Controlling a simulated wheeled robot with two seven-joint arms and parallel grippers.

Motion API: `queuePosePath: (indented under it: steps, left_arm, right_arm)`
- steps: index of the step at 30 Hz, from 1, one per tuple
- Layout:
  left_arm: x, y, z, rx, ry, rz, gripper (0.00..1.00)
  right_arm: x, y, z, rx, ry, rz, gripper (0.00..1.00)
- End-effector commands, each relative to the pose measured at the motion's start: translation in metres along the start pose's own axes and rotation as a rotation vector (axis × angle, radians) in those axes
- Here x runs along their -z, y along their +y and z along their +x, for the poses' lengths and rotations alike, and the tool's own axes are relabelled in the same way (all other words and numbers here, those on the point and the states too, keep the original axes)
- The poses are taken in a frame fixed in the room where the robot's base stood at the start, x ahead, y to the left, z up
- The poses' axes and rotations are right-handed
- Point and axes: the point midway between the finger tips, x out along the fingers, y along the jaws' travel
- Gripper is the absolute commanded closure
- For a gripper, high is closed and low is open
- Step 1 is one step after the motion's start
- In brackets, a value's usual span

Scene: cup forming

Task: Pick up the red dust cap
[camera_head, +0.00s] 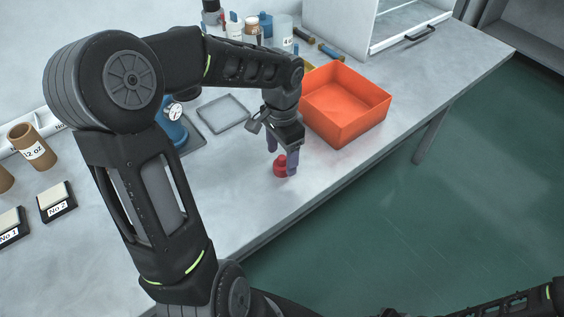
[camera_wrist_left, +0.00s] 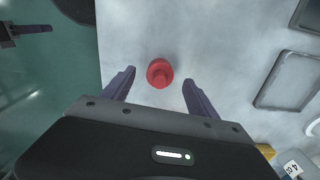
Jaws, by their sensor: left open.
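The red dust cap (camera_head: 281,166) stands on the grey table near its front edge, partly hidden by a fingertip in the head view. In the left wrist view the cap (camera_wrist_left: 160,73) lies between and slightly beyond the two fingertips, with a gap on both sides. My left gripper (camera_head: 283,158) points down at the cap with its purple fingers open and empty. The fingers also show open in the left wrist view (camera_wrist_left: 160,78). Of my right arm, only a part shows at the lower right of the head view; its gripper cannot be made out there.
An orange bin (camera_head: 345,105) stands right behind the gripper. A shallow grey tray (camera_head: 223,113) lies to the left, near a blue device with a gauge (camera_head: 173,125). Bottles and a beaker (camera_head: 283,32) stand at the back. The table front beside the cap is clear.

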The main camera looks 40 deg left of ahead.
Motion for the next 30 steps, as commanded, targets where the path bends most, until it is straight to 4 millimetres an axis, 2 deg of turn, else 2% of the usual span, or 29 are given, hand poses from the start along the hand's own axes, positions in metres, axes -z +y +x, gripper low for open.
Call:
queuePosePath:
  steps: [3,6,24,30]
  left_arm:
    - [0.0,0.001,0.017,-0.002,-0.002,0.001,0.32]
    - [0.0,0.001,0.024,-0.001,-0.001,0.001,0.32]
    - [0.0,0.001,0.025,0.0,0.001,0.001,0.32]
    - [0.0,0.001,0.025,0.0,0.001,0.001,0.48]
  right_arm:
    - [0.0,-0.001,-0.002,-0.001,-0.001,0.0,0.65]
    - [0.0,-0.001,-0.003,-0.001,-0.001,0.001,0.65]
    - [-0.001,-0.001,-0.002,-0.001,-0.001,0.001,0.65]
    - [0.0,-0.001,-0.002,-0.001,-0.001,0.001,0.65]
